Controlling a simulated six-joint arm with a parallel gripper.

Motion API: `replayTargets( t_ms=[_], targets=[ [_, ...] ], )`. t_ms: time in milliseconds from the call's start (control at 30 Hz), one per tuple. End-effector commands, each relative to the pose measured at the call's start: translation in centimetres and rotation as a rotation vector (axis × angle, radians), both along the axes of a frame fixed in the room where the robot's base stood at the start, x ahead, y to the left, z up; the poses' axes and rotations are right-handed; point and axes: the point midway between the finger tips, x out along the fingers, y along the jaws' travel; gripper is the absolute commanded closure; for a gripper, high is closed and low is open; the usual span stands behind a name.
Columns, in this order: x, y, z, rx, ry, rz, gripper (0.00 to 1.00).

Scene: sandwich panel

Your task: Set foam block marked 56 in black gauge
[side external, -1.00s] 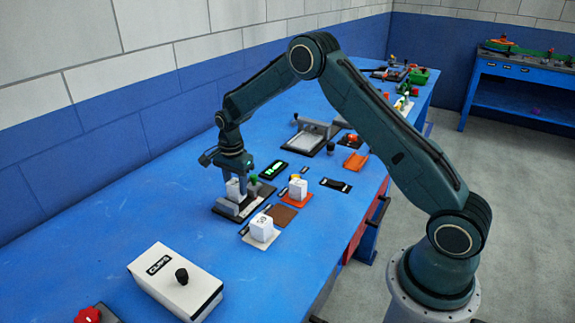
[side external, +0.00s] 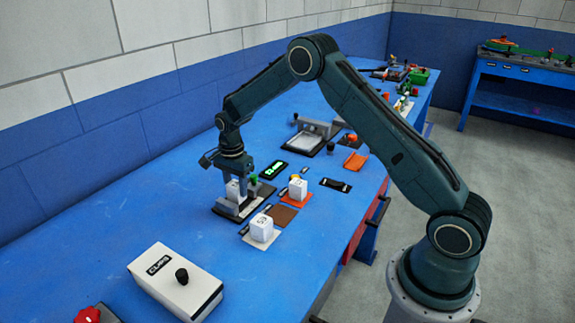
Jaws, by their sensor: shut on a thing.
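My gripper (side external: 235,190) points down over the black gauge (side external: 224,208) and is shut on a white foam block (side external: 233,190). The block is at the gauge, low between my fingers. The fingers partly hide it, and I cannot read its mark or tell whether it rests on the gauge. A second white block (side external: 262,228) with a dark mark, too small to read surely, sits on a white mat (side external: 251,240). A third white block (side external: 298,188) sits on an orange mat (side external: 289,200).
A brown mat (side external: 282,215) lies bare between the two standing blocks. A small display with green text (side external: 273,170) and a grey fixture (side external: 312,135) are behind the gauge.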

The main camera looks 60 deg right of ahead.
Motion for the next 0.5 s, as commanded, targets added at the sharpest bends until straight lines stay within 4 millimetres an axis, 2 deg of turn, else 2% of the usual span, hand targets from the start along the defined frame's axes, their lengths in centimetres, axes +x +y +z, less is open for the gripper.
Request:
replayTargets(
  t_ms=[500],
  targets=[
    [0.00,0.00,-0.33,0.000,0.000,0.000,0.82]
  ],
)
